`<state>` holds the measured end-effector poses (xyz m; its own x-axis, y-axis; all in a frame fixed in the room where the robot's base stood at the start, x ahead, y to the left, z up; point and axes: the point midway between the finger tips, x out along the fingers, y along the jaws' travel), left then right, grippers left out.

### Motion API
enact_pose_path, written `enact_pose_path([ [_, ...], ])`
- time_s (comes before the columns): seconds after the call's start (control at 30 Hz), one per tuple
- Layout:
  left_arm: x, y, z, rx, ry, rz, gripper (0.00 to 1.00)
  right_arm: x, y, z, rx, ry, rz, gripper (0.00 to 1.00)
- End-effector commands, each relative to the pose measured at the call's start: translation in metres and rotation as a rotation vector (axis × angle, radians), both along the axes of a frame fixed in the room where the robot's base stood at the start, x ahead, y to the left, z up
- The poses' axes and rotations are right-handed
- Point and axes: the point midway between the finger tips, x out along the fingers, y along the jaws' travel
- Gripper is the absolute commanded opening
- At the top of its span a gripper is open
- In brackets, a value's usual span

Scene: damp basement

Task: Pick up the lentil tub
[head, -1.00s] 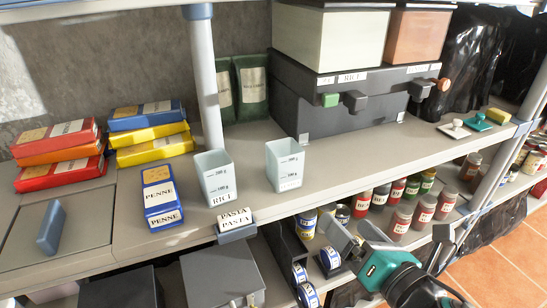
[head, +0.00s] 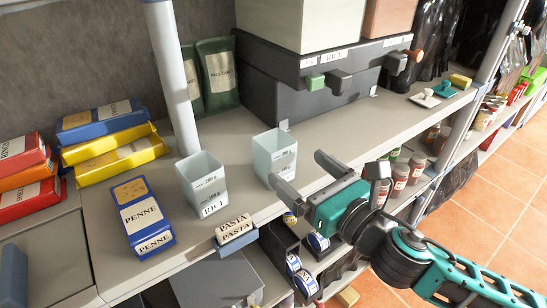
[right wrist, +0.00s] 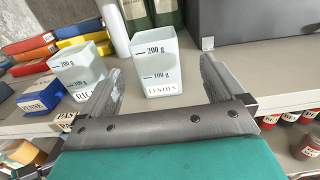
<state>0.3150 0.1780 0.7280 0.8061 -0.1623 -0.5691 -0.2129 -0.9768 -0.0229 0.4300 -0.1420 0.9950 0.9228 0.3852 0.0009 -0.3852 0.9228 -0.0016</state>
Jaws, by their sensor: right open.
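The lentil tub (head: 272,153) is a pale, translucent square tub standing upright on the shelf in the head view. In the right wrist view the tub (right wrist: 158,62) shows 200 g and 100 g marks and a lentils label low on its front. My right gripper (head: 308,177) is open and empty, in front of the tub and to its right in the head view. In the right wrist view the tub appears between the two fingers, just beyond their tips. I see no contact. My left gripper is not in view.
A similar rice tub (head: 203,184) stands to the left, with a blue penne box (head: 142,215) beyond it. A pasta sign (head: 235,233) sits on the shelf's front edge. Dark bins (head: 300,95) stand behind. The shelf right of the lentil tub is clear. Jars stand below.

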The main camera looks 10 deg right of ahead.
Motion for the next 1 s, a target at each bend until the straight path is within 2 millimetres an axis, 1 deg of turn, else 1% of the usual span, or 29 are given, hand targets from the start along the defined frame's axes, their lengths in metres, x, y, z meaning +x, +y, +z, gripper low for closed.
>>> enact_pose_path([
  [0.03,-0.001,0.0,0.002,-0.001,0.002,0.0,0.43,0.009,0.003,0.003,0.002,-0.003,-0.002,0.96],
  [0.2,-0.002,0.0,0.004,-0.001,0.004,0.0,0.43,0.031,0.013,0.001,0.003,-0.001,-0.001,0.96],
  [0.3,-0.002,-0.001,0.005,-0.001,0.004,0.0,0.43,0.039,0.016,0.001,0.001,-0.001,-0.001,0.96],
  [0.47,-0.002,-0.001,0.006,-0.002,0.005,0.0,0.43,0.046,0.02,0.001,0.002,0.0,0.0,0.96],
  [0.67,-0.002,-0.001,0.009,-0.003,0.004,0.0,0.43,0.071,0.036,0.005,0.006,-0.001,0.0,0.96],
  [0.73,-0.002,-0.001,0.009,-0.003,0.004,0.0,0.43,0.079,0.039,0.004,0.002,0.0,-0.001,0.96],
  [0.83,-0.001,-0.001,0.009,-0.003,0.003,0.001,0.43,0.087,0.042,0.003,0.003,0.001,0.0,0.96],
  [1.0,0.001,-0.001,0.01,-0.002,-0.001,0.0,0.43,0.088,0.043,0.002,0.001,0.002,0.001,0.96],
])
